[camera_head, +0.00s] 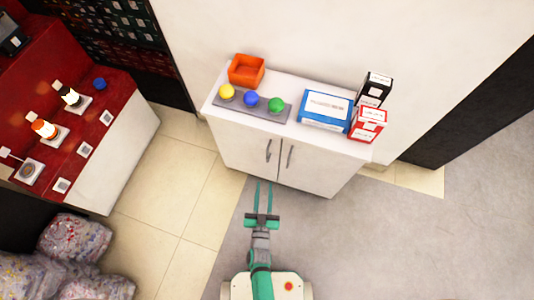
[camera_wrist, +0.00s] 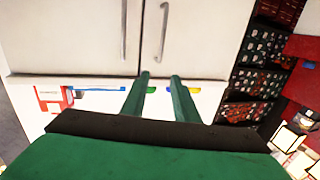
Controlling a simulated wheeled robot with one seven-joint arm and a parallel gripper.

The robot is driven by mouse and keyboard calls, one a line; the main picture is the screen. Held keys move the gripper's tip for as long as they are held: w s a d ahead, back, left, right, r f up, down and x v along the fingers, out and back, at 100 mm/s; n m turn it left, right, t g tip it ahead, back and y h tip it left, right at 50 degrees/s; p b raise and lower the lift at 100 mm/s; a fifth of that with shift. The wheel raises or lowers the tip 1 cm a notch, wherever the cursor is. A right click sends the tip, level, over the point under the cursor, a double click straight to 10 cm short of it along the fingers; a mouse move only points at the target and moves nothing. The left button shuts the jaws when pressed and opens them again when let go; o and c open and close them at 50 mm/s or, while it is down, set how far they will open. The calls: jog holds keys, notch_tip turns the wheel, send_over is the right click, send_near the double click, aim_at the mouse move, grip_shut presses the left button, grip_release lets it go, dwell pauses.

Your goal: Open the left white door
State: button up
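The white cabinet has two doors, and both look shut. The left white door (camera_head: 236,150) has a dark vertical bar handle (camera_head: 268,150) near the middle seam. In the wrist view, which looks upside down, this door (camera_wrist: 205,40) is on the right and its handle (camera_wrist: 163,30) at the top. The right door (camera_head: 312,172) has its own handle (camera_head: 289,157). My gripper (camera_head: 264,185) is in front of the cabinet, below the handles in the head view. Its two green fingers (camera_wrist: 160,76) are apart with nothing between them. They appear clear of the handle.
The cabinet top holds an orange bin (camera_head: 246,70), a tray with yellow, blue and green balls, a blue-white box (camera_head: 326,108), and black and red boxes at its right end. A red display counter (camera_head: 85,130) stands left. Grey floor (camera_head: 400,235) is clear at right.

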jog(key=shift+h, duration=0.5)
jog(key=w+f, duration=0.1)
jog(key=w, duration=0.4)
jog(key=w+d+f, duration=0.1)
jog(key=w, duration=0.5)
jog(key=w+f, duration=0.1)
jog(key=w, duration=0.5)
jog(key=shift+d+f, duration=0.2)
jog(key=shift+w+a, duration=0.15)
jog(key=shift+w, duration=0.1)
grip_shut()
jog(key=shift+w+r, duration=0.1)
